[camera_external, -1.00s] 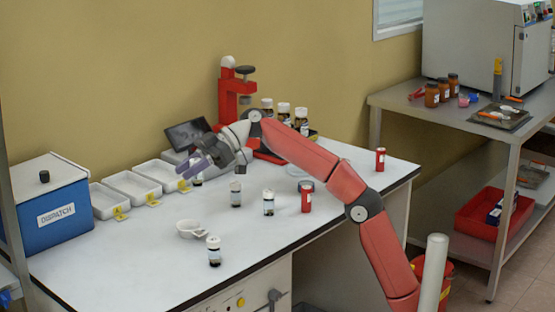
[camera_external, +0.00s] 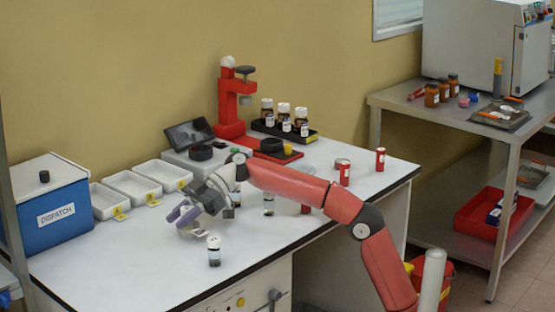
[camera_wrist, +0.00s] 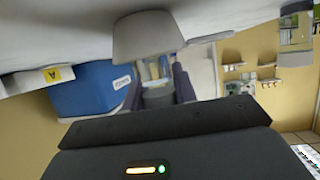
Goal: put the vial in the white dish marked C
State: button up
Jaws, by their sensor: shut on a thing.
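My gripper (camera_external: 180,215) is low over the front left of the white bench, its fingers shut on a vial (camera_wrist: 157,94). Three shallow white dishes stand in a row along the wall: left (camera_external: 104,198), middle (camera_external: 130,187) and right (camera_external: 160,174). Each has a yellow tag, too small to read in the external view. The wrist view shows an A tag (camera_wrist: 54,74) on the dish beside the blue box. My gripper is in front of the row, apart from it.
The blue DISPATCH box (camera_external: 45,210) is left. A red press (camera_external: 231,105) and black vial rack (camera_external: 270,129) stand behind.

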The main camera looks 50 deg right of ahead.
jog(key=shift+f, duration=0.2)
jog(key=o, duration=1)
jog(key=shift+r, duration=0.1)
jog(key=shift+d+r, duration=0.2)
jog(key=shift+r, duration=0.05)
jog(key=v, duration=0.7)
